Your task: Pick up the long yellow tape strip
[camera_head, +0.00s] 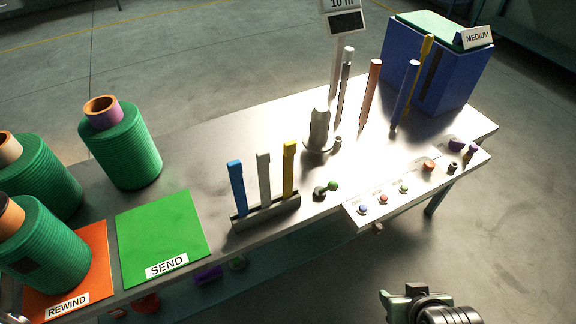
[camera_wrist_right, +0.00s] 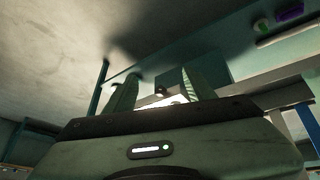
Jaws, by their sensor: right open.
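A yellow strip (camera_head: 289,170) stands upright at the right end of a small grey rack (camera_head: 268,211) on the table. A white strip (camera_head: 264,180) and a blue strip (camera_head: 237,188) stand to its left in the same rack. My right gripper (camera_head: 400,300) is low at the right in the head view, off the table's front edge and well apart from the rack. In the right wrist view its two fingers (camera_wrist_right: 160,90) are spread with nothing held between them. The yellow strip cannot be made out in the wrist view. My left gripper is not recognisable in view.
Green net rolls (camera_head: 121,146) stand at the left, by the orange REWIND mat (camera_head: 92,262) and green SEND mat (camera_head: 165,232). A metal post (camera_head: 319,130), upright rods and a blue box (camera_head: 437,82) with another yellow upright piece (camera_head: 425,52) are farther right. Buttons (camera_head: 383,199) line the front panel.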

